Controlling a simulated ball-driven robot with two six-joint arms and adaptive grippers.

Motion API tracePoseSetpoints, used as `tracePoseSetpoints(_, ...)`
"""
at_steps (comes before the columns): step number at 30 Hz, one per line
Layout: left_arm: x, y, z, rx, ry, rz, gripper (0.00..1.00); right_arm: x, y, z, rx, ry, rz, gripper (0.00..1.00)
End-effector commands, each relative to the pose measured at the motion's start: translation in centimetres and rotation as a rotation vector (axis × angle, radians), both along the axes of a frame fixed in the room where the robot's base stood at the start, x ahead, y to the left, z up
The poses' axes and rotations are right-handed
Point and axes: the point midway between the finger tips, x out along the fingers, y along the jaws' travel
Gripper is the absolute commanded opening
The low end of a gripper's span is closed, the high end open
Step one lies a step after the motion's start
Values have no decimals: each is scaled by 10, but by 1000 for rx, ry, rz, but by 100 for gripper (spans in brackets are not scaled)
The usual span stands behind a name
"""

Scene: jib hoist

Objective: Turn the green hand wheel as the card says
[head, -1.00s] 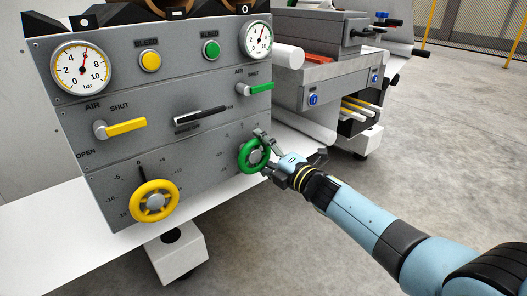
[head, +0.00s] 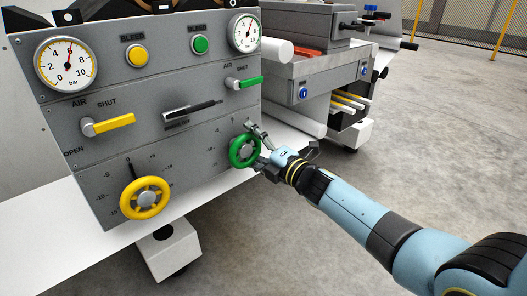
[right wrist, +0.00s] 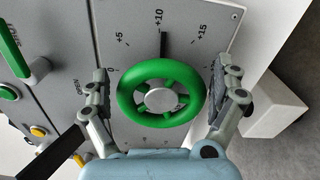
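The green hand wheel (head: 244,151) is at the lower right of the grey panel; it also fills the middle of the right wrist view (right wrist: 124,92). In the right wrist view, its black pointer (right wrist: 164,44) stands at the +10 mark. My right gripper (head: 259,149) is at the wheel. In the right wrist view its fingers (right wrist: 162,84) are spread on either side of the rim, with a visible gap on both sides. My left gripper is not in view. I cannot make out a card with instructions.
A yellow hand wheel (head: 146,198) sits left of the green one, its pointer near 0. A yellow lever (head: 112,124), a green lever (head: 246,83) and a black-handled lever (head: 192,110) stick out above. Gauges and buttons line the top. Open floor lies right.

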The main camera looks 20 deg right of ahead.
Motion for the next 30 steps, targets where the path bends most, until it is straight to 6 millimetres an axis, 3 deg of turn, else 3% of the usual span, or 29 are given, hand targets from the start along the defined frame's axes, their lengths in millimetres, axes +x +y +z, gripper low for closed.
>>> tracePoseSetpoints(15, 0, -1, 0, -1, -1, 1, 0, -95, -33, -1, 0, 1, 2, 96)
tracePoseSetpoints(20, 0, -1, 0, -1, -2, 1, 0, -106, -37, 0, 0, -1, 2, 96)
tracePoseSetpoints(28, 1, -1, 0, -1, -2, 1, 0, -107, -38, 0, 1, -2, 2, 96)
tracePoseSetpoints(30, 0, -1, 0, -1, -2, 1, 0, -107, -38, 0, -4, -3, 2, 87)
